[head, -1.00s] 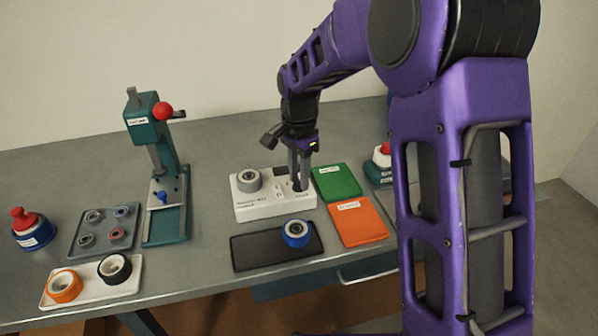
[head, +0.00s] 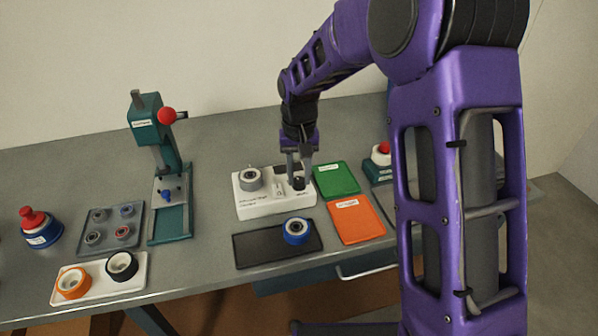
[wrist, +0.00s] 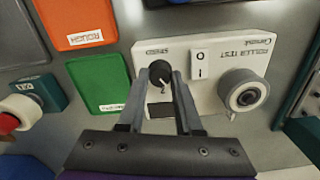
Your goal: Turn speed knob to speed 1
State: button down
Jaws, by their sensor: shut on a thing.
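The white roller test box (head: 250,207) stands in the middle of the table, and it fills the upper middle of the wrist view (wrist: 190,104). Its small black speed knob (wrist: 160,70) sits next to the "SPEED" label, with a light pointer mark whose setting I cannot read for sure. In the head view the knob (head: 298,184) is a dark spot at the box's right end. My gripper (wrist: 161,80) is pointed down with one finger on each side of the knob, shut on it. In the head view my gripper (head: 299,178) partly covers the knob.
Beside the knob are an O/I rocker switch (wrist: 200,65) and a grey roller (wrist: 243,91). Green (head: 335,179) and orange (head: 357,219) trays lie to the right. A black tray (head: 255,250) with a blue-rimmed roller (head: 296,231) lies in front. A green press (head: 172,190) stands left.

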aim_at(299, 179)
jog(key=shift+n, duration=1.1)
jog(key=c, duration=0.6)
grip_release()
notch_tip(299, 179, up, 18)
jog(key=shift+f+p, duration=0.25)
jog(key=shift+p, duration=0.6)
jog(key=shift+f, duration=0.1)
